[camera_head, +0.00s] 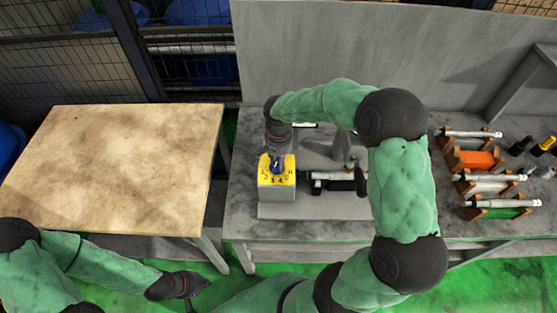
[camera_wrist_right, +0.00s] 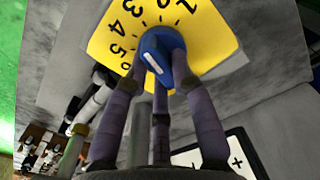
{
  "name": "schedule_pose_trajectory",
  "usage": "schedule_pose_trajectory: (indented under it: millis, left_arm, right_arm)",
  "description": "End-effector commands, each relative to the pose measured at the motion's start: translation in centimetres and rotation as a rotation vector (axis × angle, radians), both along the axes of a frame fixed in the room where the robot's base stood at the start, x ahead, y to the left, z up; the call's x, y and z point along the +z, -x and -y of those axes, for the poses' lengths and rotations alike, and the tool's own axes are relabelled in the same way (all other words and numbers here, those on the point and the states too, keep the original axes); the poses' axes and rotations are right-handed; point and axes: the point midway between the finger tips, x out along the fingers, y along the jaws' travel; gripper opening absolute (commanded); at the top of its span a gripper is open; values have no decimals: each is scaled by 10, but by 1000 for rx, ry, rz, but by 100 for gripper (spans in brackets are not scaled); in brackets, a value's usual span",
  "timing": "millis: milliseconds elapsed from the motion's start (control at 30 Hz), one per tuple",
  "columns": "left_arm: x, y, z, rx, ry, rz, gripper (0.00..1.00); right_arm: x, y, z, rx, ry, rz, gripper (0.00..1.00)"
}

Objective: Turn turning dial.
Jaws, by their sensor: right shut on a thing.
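The turning dial is a blue knob (camera_head: 277,166) on a yellow numbered plate (camera_head: 266,179), on top of a grey box (camera_head: 277,196). In the right wrist view the blue knob (camera_wrist_right: 150,66) carries a white mark, and the yellow plate (camera_wrist_right: 205,30) shows black numbers around it. My right gripper (camera_head: 277,155) reaches down over the knob; in the wrist view its purple fingers (camera_wrist_right: 158,85) close around the knob's sides. My left gripper (camera_head: 188,295) hangs low near the bottom edge, away from the dial; its fingers are too small and dark to judge.
A grinder-like machine (camera_head: 335,180) with a cylindrical part stands right of the box. Wooden racks (camera_head: 478,160) with cylindrical parts stand at the right. A wooden table (camera_head: 115,165), bare on top, is at the left. A grey panel (camera_head: 370,55) rises behind the bench.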

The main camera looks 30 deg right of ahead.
Motion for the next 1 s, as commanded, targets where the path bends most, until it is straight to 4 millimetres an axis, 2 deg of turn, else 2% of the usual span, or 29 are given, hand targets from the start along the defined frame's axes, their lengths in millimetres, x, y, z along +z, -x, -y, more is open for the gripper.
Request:
schedule_pose_trajectory:
  millis: [67,100,133,167,567,767,1000]
  left_arm:
    - [0,0,0,0,0,0,0]
    - [0,0,0,0,0,0,0]
    - [0,0,0,0,0,0,0]
    - [0,0,0,0,0,0,0]
    - [0,0,0,0,0,0,0]
    - [0,0,0,0,0,0,0]
    - [0,0,0,0,0,0,0]
  right_arm:
    - [0,0,0,0,0,0,0]
    - [0,0,0,0,-1,1,36]
    - [0,0,0,0,0,0,45]
    - [0,0,0,0,0,0,49]
    - [4,0,0,1,0,1,49]
    - [32,-1,0,2,0,6,49]
    - [80,-1,0,1,0,4,49]
